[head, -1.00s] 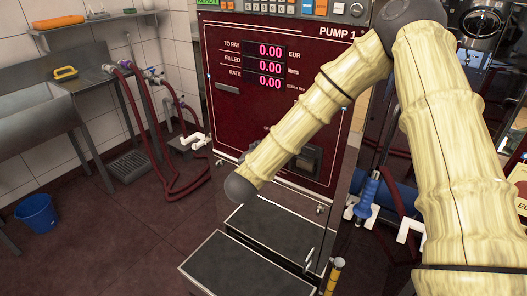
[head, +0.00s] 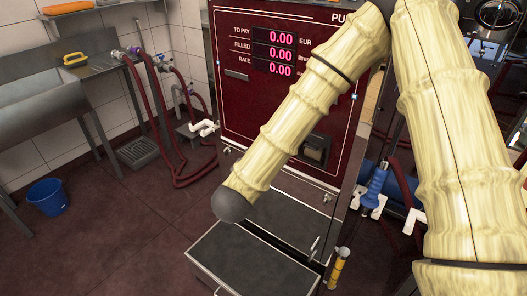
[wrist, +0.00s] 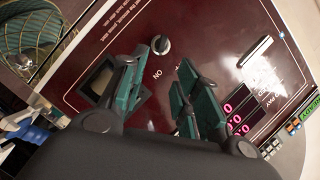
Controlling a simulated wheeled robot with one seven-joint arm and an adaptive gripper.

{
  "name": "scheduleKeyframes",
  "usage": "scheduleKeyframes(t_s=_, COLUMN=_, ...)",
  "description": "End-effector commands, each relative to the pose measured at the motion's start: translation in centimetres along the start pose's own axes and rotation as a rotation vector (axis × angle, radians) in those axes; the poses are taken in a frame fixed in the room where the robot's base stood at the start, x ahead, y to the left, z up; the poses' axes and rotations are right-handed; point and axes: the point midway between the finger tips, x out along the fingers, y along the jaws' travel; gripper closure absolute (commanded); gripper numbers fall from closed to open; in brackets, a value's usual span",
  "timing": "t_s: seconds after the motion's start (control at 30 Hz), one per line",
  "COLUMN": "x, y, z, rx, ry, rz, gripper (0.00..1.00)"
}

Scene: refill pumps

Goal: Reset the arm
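My arm, in pale ribbed sleeves, crosses the right of the head view and ends in a dark rounded joint (head: 234,206) in front of the pump's lower part. My gripper is hidden in the head view. In the wrist view my gripper (wrist: 158,72) shows two teal-padded fingers spread apart with nothing between them. Beyond them is the dark red pump panel (wrist: 215,40), tilted in the picture, with a round knob (wrist: 160,45) marked ON. The pump front (head: 235,105) also shows in the head view, its displays reading 0.00.
A dark-topped step or box (head: 250,262) stands at the pump's foot, with a yellow cylinder (head: 338,268) beside it. A blue-handled nozzle (head: 375,187) hangs at right. Red hoses (head: 180,180), a sink (head: 40,105) and a blue bucket (head: 47,197) are at left. Floor at lower left is clear.

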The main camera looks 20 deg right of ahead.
Motion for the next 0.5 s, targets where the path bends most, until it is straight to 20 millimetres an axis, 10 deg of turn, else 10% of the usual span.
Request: scheduleKeyframes(t_s=0.5, x=-0.07, y=0.44, z=0.22, rx=-0.012, ry=-0.01, rz=0.004, gripper=0.68)
